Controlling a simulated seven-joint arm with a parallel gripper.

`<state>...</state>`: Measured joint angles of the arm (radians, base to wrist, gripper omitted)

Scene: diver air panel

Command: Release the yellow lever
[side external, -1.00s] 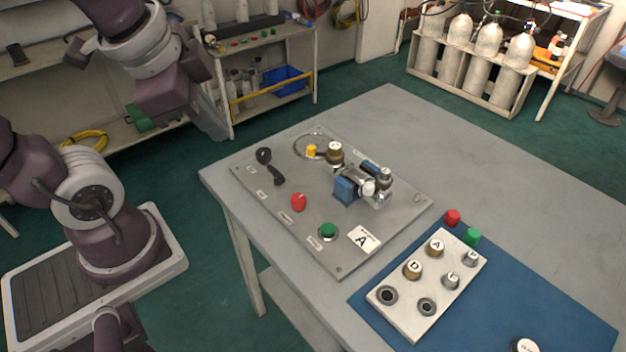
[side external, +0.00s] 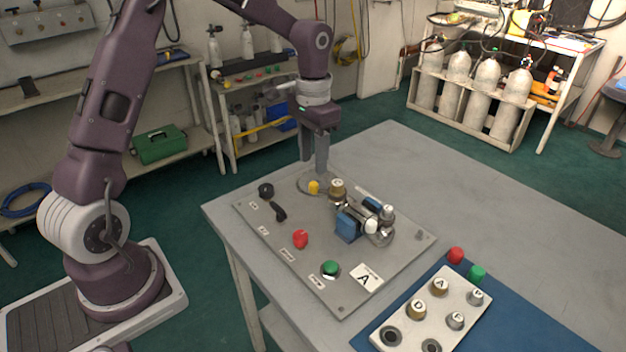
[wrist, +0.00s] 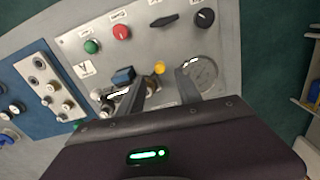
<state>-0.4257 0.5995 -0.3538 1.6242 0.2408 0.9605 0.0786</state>
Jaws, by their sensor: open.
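The yellow lever (side external: 313,187) is a small yellow piece standing on the grey panel (side external: 285,265), beside the round gauge and a brass fitting (side external: 337,189). In the wrist view the yellow lever (wrist: 159,67) lies just beyond the fingertips, between their lines. My gripper (side external: 321,172) points down over the far part of the panel, just behind the yellow lever. It also shows in the wrist view (wrist: 163,82), with its two fingers apart and nothing between them. I cannot tell the exact height of the fingertips above the panel.
A blue block with metal fittings (side external: 348,226) stands right of the lever. A black handle (side external: 278,211), red knob (side external: 300,239) and green button (side external: 330,269) line the near side. A white fitting block (side external: 432,310) lies on the blue mat. The table's far right is clear.

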